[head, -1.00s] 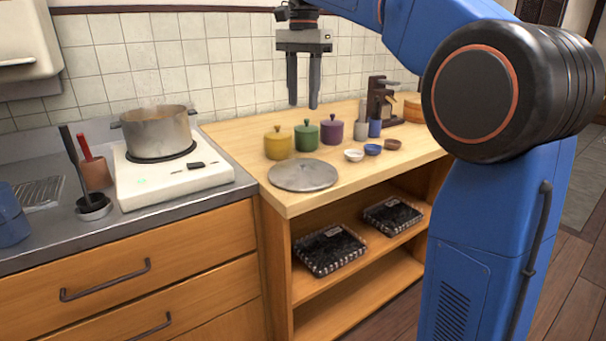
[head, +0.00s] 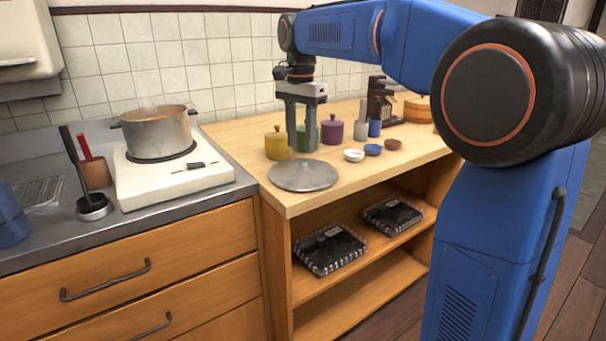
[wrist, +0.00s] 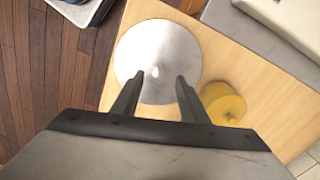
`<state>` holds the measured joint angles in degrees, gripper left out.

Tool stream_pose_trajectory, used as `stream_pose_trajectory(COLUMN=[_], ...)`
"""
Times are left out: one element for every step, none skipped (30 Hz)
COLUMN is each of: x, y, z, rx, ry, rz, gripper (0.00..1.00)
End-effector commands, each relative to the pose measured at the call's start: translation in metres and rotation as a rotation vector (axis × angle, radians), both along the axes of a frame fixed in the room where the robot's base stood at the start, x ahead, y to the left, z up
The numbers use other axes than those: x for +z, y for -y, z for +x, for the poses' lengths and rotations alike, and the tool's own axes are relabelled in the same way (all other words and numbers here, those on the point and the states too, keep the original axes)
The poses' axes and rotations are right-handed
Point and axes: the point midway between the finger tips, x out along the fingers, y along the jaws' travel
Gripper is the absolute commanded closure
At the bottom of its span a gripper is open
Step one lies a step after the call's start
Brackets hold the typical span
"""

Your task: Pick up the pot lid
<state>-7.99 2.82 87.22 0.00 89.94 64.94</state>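The pot lid (head: 303,175) is a flat round grey metal disc lying on the wooden counter near its front left corner. It also shows in the wrist view (wrist: 158,52), with a small pale knob near its middle. My gripper (head: 301,149) points down above the counter, and in the head view its fingers appear just behind the lid. In the wrist view my gripper (wrist: 160,78) is open, with its two fingertips apart on either side of the knob in the picture. The fingers hold nothing. The exact height above the lid is hard to tell.
A yellow pot (head: 277,145) stands close beside the lid. A green pot (head: 309,137), partly hidden by my fingers, and a purple pot (head: 332,129) stand behind. Small bowls (head: 372,149) are to the right. A steaming pot (head: 157,133) sits on the white stove (head: 172,180).

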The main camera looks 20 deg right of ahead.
Motion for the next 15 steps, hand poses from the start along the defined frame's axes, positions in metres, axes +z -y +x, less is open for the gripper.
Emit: stream_pose_trajectory(x=[-0.002,-0.003,-0.005,-0.007,-0.01,-0.015,-0.019,-0.024,-0.029,-0.034,-0.038,-0.042,-0.045,-0.048,-0.051], y=[0.0,0.0,0.001,0.001,0.002,0.003,0.004,0.005,0.006,0.007,0.007,0.007,0.007,0.007,0.006], z=[0.0,0.0,0.0,0.0,0.0,0.0,0.0,0.0,0.0,0.001,0.001,0.001,0.001,0.001,0.001], rx=[0.0,0.0,0.0,0.0,0.0,0.0,0.0,0.0,0.0,0.0,0.0,0.0,0.0,0.0,0.0], ry=[0.0,0.0,-0.001,-0.001,-0.001,-0.002,-0.002,-0.002,-0.002,-0.002,-0.002,-0.002,-0.002,-0.001,-0.001], rz=[0.0,0.0,-0.001,-0.001,0.0,0.0,0.0,0.0,0.0,0.0,0.0,0.0,0.0,0.0,-0.001], gripper=[0.6,0.6,0.6,0.6,0.6,0.6,0.6,0.6,0.6,0.6,0.6,0.6,0.6,0.6,0.6])
